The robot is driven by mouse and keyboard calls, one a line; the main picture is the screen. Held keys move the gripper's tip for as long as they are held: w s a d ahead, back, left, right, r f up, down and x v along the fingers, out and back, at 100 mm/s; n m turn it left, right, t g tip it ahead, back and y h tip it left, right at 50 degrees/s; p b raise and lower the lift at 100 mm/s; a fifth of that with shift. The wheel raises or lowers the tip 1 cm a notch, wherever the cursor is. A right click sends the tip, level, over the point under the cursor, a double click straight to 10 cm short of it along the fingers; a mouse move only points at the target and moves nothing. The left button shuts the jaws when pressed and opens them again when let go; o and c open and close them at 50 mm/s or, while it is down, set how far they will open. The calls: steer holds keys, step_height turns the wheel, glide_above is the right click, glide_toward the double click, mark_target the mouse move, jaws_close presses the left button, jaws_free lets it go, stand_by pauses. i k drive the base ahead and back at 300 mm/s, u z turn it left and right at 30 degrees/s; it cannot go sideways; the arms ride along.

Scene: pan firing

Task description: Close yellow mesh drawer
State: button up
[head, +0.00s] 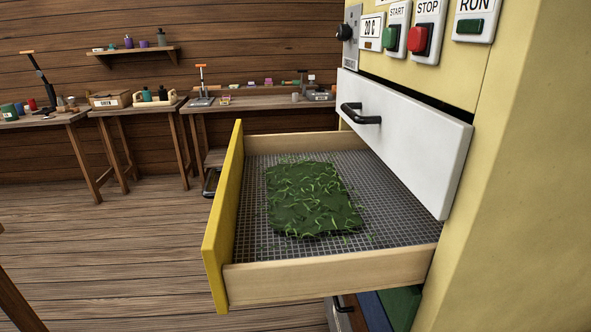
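The yellow mesh drawer (224,215) is pulled far out of the yellow machine at the right of the head view. Its front panel is yellow, its side wall (330,273) is pale wood, and its floor is grey wire mesh (385,200). A flat patch of green leaves (312,200) lies on the mesh, with a few loose bits around it. A dark handle (210,182) shows partly behind the yellow front. My gripper is not in the view.
A white drawer (410,140) with a black handle sits just above, slightly out. Further drawer fronts, blue and green (402,305), are partly hidden below. Control buttons (418,38) are at the top. Workbenches (255,103) line the back wall. Floor (110,250) left of the drawer is clear.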

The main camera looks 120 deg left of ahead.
mark_target(312, 215)
steer(key=u, duration=4)
steer(key=k, duration=0.9)
steer(key=i, duration=0.9)
steer(key=z, duration=0.05)
